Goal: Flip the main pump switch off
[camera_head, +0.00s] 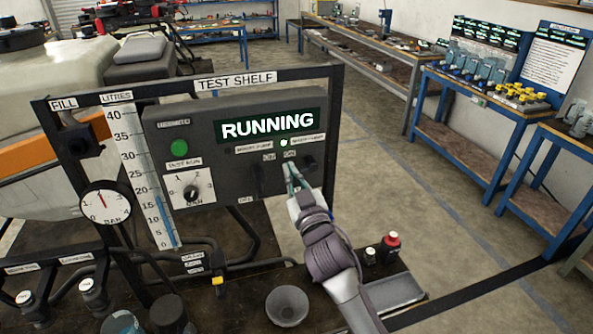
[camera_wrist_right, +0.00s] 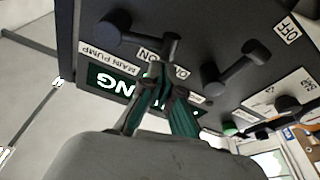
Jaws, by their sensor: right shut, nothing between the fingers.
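The main pump switch (camera_head: 308,163) is a dark lever at the right end of the grey control panel (camera_head: 225,200), under a lit indicator. The display (camera_head: 268,125) reads RUNNING. In the right wrist view, the switch (camera_wrist_right: 140,38) shows beside the MAIN PUMP and ON labels. My right gripper (camera_head: 291,170) is in front of the panel, just left of the switch. It is shut and empty; its green fingertips (camera_wrist_right: 166,80) appear close to the lever, but contact is unclear. My left gripper is not in view.
A second dark lever (camera_wrist_right: 235,68) sits beside the main pump switch. The panel also carries a green button (camera_head: 179,147) and a dial (camera_head: 191,190). The shelf frame (camera_head: 336,120) borders the panel at right.

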